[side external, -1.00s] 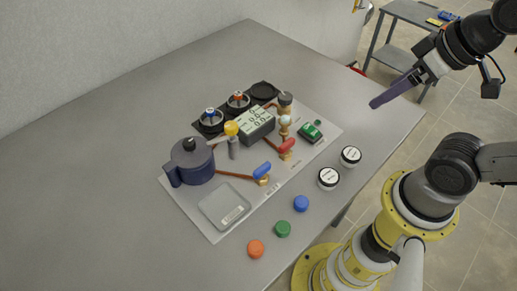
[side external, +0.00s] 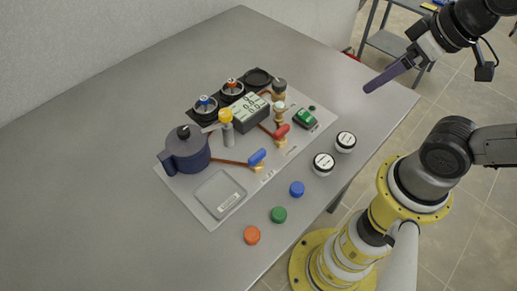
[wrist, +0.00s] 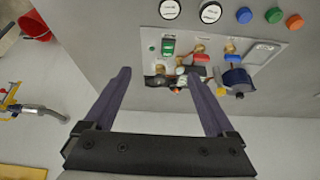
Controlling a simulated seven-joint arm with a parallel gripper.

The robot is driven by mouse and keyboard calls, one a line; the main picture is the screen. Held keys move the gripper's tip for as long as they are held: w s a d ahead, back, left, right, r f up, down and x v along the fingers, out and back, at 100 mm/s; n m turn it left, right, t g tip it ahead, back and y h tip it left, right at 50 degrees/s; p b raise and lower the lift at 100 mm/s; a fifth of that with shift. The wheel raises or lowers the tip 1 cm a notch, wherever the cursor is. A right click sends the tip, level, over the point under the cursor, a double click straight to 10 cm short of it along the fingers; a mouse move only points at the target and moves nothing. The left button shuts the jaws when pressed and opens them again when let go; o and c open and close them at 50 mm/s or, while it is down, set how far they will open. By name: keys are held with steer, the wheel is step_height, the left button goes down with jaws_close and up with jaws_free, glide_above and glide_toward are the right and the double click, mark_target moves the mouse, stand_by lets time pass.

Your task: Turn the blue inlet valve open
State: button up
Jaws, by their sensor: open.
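The blue inlet valve handle (side external: 257,156) sits on a brass fitting on the copper pipe, at the front of the light panel (side external: 290,160), right of the dark blue pot. It also shows in the wrist view as a small blue lever (wrist: 232,58). My gripper (side external: 366,90) is at the upper right in the side view, over the table's right edge, well away from the valve. In the wrist view its two purple fingers (wrist: 165,85) are spread wide with nothing between them. A red valve handle (side external: 281,131) sits behind and right of the blue one.
The dark blue pot (side external: 187,151), yellow-knobbed post (side external: 226,118), grey display box (side external: 245,110) and green switch (side external: 305,119) stand around the valves. Two white-topped jars (side external: 323,164) and blue, green and orange caps (side external: 279,215) lie in front. The table's left side is clear.

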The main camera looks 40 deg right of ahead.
steer(key=w+a+r+m+g, duration=0.1)
steer(key=w+a+r+m, duration=0.15)
steer(key=w+r, duration=0.2)
steer(key=n+g, duration=0.3)
steer(key=g, duration=0.2)
glide_above(257, 154)
step_height(257, 154, down, 7)
step_height(257, 154, down, 13)
steer(key=shift+f, duration=0.15)
steer(key=c, duration=1.4)
